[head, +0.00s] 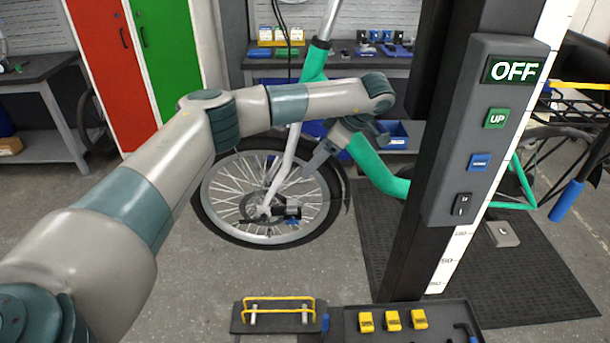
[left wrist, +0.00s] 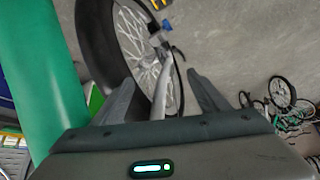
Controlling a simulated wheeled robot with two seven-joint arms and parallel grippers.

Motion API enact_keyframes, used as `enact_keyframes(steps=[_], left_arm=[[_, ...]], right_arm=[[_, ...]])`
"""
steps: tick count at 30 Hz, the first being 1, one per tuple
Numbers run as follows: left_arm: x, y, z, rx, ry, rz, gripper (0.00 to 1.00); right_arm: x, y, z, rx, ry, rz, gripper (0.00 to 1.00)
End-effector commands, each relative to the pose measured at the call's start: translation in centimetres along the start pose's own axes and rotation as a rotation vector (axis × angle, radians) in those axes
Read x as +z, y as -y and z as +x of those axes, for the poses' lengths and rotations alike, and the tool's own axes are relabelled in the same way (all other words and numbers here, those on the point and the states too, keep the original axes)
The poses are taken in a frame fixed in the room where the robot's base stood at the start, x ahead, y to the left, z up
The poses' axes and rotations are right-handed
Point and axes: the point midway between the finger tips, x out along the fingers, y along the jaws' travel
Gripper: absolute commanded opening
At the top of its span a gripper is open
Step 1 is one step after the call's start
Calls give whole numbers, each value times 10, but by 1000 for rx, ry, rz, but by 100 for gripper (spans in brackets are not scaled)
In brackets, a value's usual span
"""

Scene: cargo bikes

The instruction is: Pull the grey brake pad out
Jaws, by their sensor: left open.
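A bike front wheel (head: 222,215) stands under a green frame (head: 375,165). At its hub is a dark brake caliper (head: 287,211) with a small blue part (head: 292,222) below it. The caliper also shows in the left wrist view (left wrist: 156,40), beyond my fingertips. I cannot make out the grey brake pad itself. My left gripper (head: 312,165) is open and empty by the fork, above the caliper. In the left wrist view its fingers (left wrist: 163,90) are spread, with fork and spokes beyond them. My right gripper is not in view.
A dark lift column with a control panel (head: 480,130) reading OFF stands close on the right. In front are a tray (head: 350,325) with yellow pieces and a black holder with a yellow wire handle (head: 278,299). A workbench (head: 350,63) stands behind the bike.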

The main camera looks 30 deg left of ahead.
Motion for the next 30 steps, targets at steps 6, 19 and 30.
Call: enact_keyframes(steps=[6,19,30], left_arm=[[0,0,-25,1,-1,1,68],[0,1,-33,-3,-1,2,68],[0,1,-32,-3,-1,2,68]], right_arm=[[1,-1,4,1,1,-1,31],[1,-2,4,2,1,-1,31],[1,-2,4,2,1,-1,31]])
